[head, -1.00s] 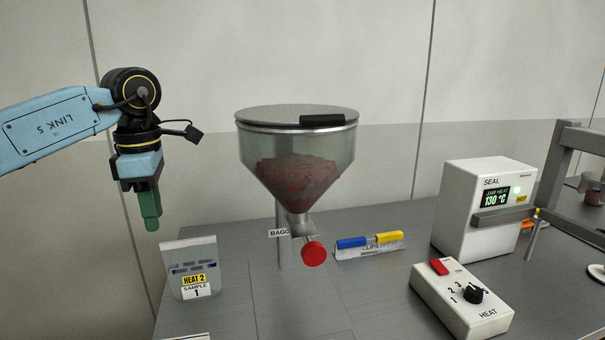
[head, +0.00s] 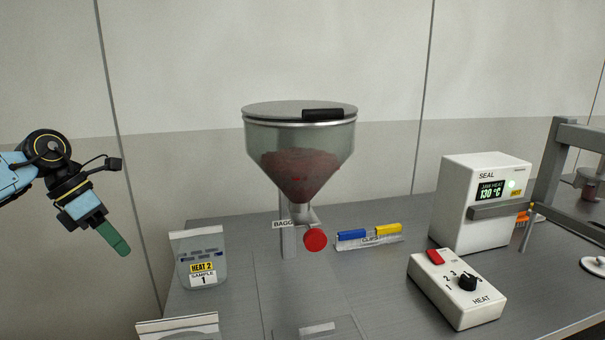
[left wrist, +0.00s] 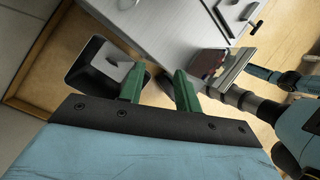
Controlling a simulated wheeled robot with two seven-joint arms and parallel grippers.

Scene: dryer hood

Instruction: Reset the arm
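My left gripper (head: 115,240), with green fingers, hangs in the air at the left of the head view, left of the bench and clear of it. Its fingers point down and to the right. In the left wrist view the two green fingers (left wrist: 160,90) stand apart with nothing between them, so it is open and empty. My right gripper cannot be made out in either view.
The bench (head: 375,290) holds a sample bag (head: 203,258), a hopper (head: 300,150) of brown material with a red knob (head: 315,239), clips (head: 368,237), a sealer (head: 485,200) and a heat control box (head: 457,288). Space around my left gripper looks free.

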